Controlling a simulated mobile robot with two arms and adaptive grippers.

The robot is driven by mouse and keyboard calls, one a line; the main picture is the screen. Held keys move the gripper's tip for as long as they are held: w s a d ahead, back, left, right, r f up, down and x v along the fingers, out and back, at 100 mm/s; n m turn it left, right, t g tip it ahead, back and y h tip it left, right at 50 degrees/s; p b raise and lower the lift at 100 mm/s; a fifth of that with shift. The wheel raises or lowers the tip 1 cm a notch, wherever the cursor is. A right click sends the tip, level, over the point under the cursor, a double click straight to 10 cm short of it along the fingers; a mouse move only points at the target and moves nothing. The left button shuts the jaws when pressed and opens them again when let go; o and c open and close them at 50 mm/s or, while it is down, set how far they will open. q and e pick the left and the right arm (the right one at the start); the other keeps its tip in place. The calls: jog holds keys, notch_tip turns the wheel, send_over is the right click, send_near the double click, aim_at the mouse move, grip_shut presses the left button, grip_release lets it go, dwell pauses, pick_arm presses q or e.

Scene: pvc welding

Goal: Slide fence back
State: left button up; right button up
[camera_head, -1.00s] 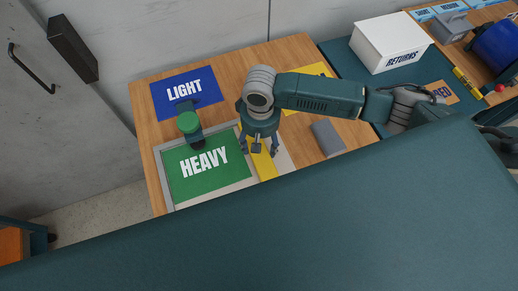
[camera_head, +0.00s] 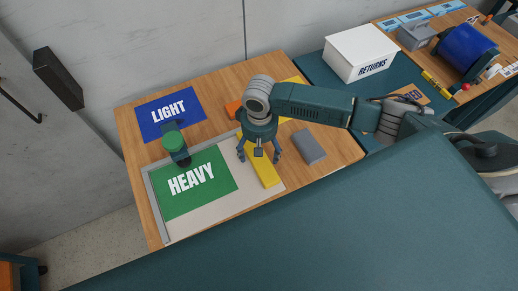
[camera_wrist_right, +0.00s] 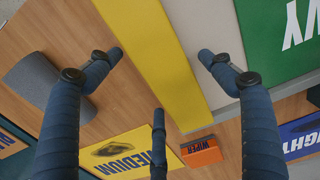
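The fence appears to be the long yellow bar (camera_head: 265,174), lying on the right edge of a beige plate (camera_head: 213,212), to the right of the green HEAVY sign (camera_head: 181,203). My right gripper (camera_head: 258,158) hangs over the bar's back part, fingers pointing down. In the right wrist view the yellow bar (camera_wrist_right: 160,62) runs between the spread fingers of the right gripper (camera_wrist_right: 161,57), which is open. I cannot tell whether a finger touches the bar. My left gripper is not in view.
A grey block (camera_head: 309,147) lies to the right of the bar. An orange WIPER block (camera_wrist_right: 200,152) lies near the bar's end. A dark stand with a green top (camera_head: 173,141) is at the left. A white RETURNS box (camera_head: 352,52) stands at the back right.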

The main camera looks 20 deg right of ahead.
jog(key=shift+r, duration=0.45)
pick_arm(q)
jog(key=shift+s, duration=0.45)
pick_arm(e)
notch_tip(320, 180, up, 11)
